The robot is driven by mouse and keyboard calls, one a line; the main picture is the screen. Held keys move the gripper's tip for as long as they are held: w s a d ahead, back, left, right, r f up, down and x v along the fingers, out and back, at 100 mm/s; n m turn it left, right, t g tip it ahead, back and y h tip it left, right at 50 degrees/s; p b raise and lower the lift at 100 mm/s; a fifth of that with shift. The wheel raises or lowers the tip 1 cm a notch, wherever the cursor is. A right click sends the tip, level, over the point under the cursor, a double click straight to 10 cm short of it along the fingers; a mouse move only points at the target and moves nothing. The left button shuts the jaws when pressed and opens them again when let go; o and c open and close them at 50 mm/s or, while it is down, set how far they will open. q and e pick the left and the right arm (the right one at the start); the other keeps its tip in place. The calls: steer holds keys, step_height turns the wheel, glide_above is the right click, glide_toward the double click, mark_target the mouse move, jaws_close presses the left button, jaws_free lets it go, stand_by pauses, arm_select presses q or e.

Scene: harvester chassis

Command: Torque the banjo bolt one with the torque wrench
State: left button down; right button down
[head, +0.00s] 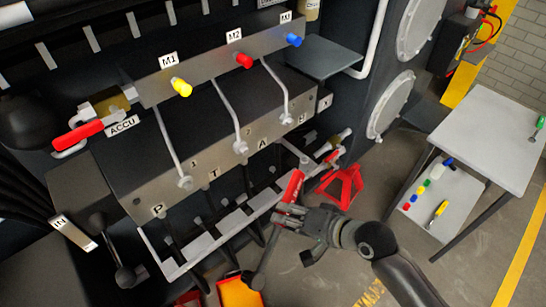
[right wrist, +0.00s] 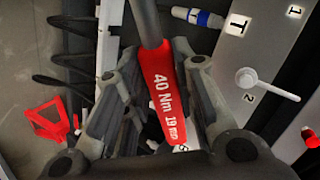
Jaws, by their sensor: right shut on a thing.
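The torque wrench has a red handle (head: 291,188) and a dark shaft (head: 267,258) slanting down to the lower left. My right gripper (head: 288,214) is shut on it, in front of the manifold's lower right edge. In the right wrist view the handle (right wrist: 162,95) reads "40 Nm 19 mm" and sits between the fingers. Banjo bolt one (head: 185,182) is at the lower end of the left grey pipe, by mark 1 on the manifold block (head: 140,205). The wrench is right of and below it, apart from it. A bolt by mark 2 (right wrist: 246,78) shows in the right wrist view. My left gripper is out of view.
Red lever ACCU valve (head: 78,136) stands at the left. A slotted metal rail (head: 200,246) runs under the block. A red stand (head: 342,187) is on the floor behind my right gripper. A grey table (head: 495,135) stands at the right.

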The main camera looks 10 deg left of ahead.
steer(key=w+a+r+m+t+y+p, duration=0.1)
steer(key=w+a+r+t, duration=0.1)
steer(key=r, duration=0.4)
steer(key=w+a+r+m+t+y+p, duration=0.1)
steer(key=w+a+r+t+p, duration=0.1)
steer(key=r+t, duration=0.3)
step_height(320, 180, up, 2)
steer(key=shift+w+r+m+y, duration=0.15)
steer(key=shift+m+y, duration=0.25)
steer(key=shift+p, duration=0.3)
steer(key=x, duration=0.4)
steer(key=shift+w+a, duration=0.15)
steer(key=shift+a, duration=0.2)
steer(key=shift+d, duration=0.1)
